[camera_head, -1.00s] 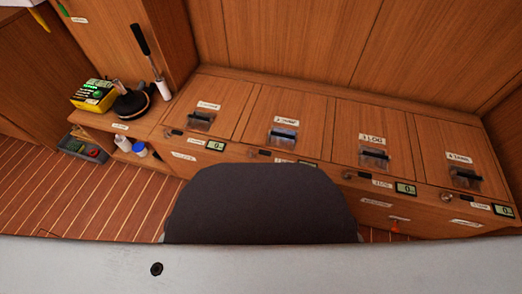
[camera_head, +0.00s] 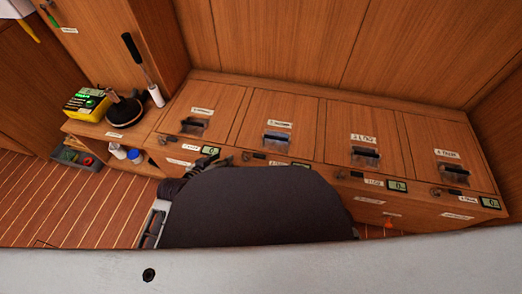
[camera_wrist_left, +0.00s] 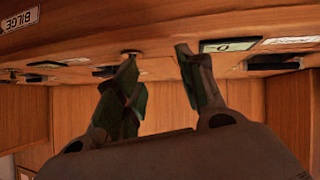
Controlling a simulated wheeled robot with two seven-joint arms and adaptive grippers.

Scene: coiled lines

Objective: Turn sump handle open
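My left gripper (camera_head: 215,158) shows at the front of the cabinet, beside the leftmost control panel, partly hidden by my dark rounded body. In the left wrist view its two fingers (camera_wrist_left: 157,60) are spread apart with nothing between them. A small round knob (camera_wrist_left: 131,53) lies by the tip of the left finger; I cannot tell whether they touch. Small black handles (camera_head: 168,138) sit on the front edge below each lid. The labels are too small to read in the head view, so I cannot tell which handle is the sump one. My right gripper is out of view.
Several lids with black latches (camera_head: 364,156) line the bench top.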

